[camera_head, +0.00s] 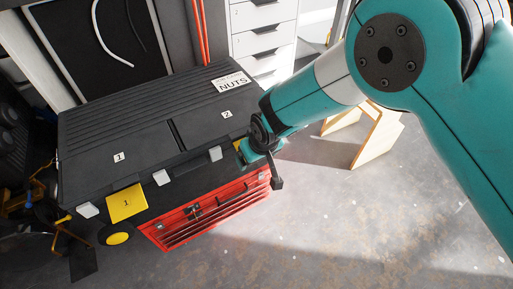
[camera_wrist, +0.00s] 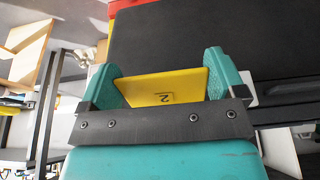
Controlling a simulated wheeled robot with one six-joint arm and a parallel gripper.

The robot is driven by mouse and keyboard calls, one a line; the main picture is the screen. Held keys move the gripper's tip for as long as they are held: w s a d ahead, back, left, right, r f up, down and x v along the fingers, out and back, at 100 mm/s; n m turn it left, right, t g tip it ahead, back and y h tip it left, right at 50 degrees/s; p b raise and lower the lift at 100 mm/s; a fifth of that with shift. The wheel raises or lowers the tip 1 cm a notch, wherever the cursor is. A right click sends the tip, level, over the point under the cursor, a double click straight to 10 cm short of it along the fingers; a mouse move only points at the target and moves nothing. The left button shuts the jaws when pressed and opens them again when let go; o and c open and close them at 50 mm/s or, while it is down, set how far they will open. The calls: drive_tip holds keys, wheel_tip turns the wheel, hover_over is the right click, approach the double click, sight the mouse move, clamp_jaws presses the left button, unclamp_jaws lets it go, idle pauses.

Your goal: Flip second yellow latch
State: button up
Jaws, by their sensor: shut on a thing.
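The second yellow latch (camera_wrist: 160,88), marked "2", lies between the two teal fingers of my gripper (camera_wrist: 160,66) in the wrist view. My gripper is shut on it, with a finger at each side edge. In the head view my gripper (camera_head: 258,143) is at the right front of the black toolbox (camera_head: 150,110), and mostly hides this latch (camera_head: 242,151). The first yellow latch (camera_head: 127,203), marked "1", is at the toolbox's left front and apart from my gripper. The toolbox lid is closed.
A red drawer chest (camera_head: 205,212) is below the toolbox front. A white drawer cabinet (camera_head: 263,35) stands behind, and a wooden stand (camera_head: 378,138) is at the right. The grey floor (camera_head: 370,230) at the front right is clear.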

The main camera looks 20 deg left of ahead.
drive_tip(key=shift+s+r+g+h+p, duration=0.1)
drive_tip(key=shift+r+g+h+p, duration=0.35)
drive_tip(key=shift+g+h+p, duration=0.15)
drive_tip(key=o, duration=0.7)
drive_tip(key=shift+c, duration=0.2)
wheel_tip(320, 180, up, 17)
drive_tip(key=s+d+p, duration=0.1)
drive_tip(key=d+p, duration=0.1)
drive_tip(key=shift+s, duration=0.4)
